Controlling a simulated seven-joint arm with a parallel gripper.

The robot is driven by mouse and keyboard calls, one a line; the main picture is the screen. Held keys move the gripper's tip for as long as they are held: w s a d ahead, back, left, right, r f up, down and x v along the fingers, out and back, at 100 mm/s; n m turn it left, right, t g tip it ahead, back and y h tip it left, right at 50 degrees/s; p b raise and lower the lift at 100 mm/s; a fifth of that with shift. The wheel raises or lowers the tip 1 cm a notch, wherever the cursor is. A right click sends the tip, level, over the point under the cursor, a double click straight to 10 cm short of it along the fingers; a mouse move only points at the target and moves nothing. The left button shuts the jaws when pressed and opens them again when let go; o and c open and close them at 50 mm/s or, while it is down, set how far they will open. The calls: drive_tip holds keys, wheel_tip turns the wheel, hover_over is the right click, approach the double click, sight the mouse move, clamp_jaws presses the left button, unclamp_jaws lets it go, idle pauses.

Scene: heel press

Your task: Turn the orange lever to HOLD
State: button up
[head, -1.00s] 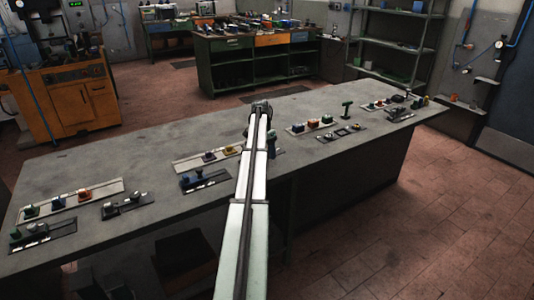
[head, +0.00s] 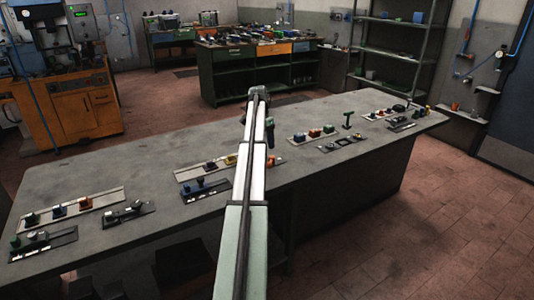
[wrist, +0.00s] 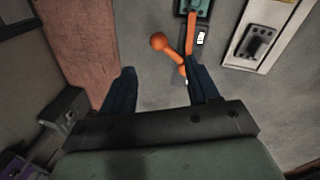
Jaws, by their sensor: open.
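The orange lever (wrist: 170,52) shows in the wrist view just ahead of my fingers. It has a round ball knob at its upper left end, and its lower end passes close to or behind my right finger. An orange bar (wrist: 190,38) runs up beside it to a teal block (wrist: 195,8). A small white label (wrist: 201,38) lies right of the bar; its text is unreadable. My gripper (wrist: 162,72) is open and empty, with the ball ahead of the gap between the fingers. In the head view, my arm hides the lever.
The long grey bench (head: 120,175) carries several control strips. A pale panel with a dark switch (wrist: 258,40) is at upper right in the wrist view. Tiled floor (wrist: 82,45) shows beyond the bench edge.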

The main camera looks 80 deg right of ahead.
drive_tip(key=shift+w+d+r, duration=0.1)
drive_tip(key=shift+w+r, duration=0.1)
drive_tip(key=shift+r, duration=0.8)
drive_tip(key=shift+w+d+r, duration=0.1)
drive_tip(key=shift+w+r, duration=0.05)
drive_tip(key=shift+r, duration=0.8)
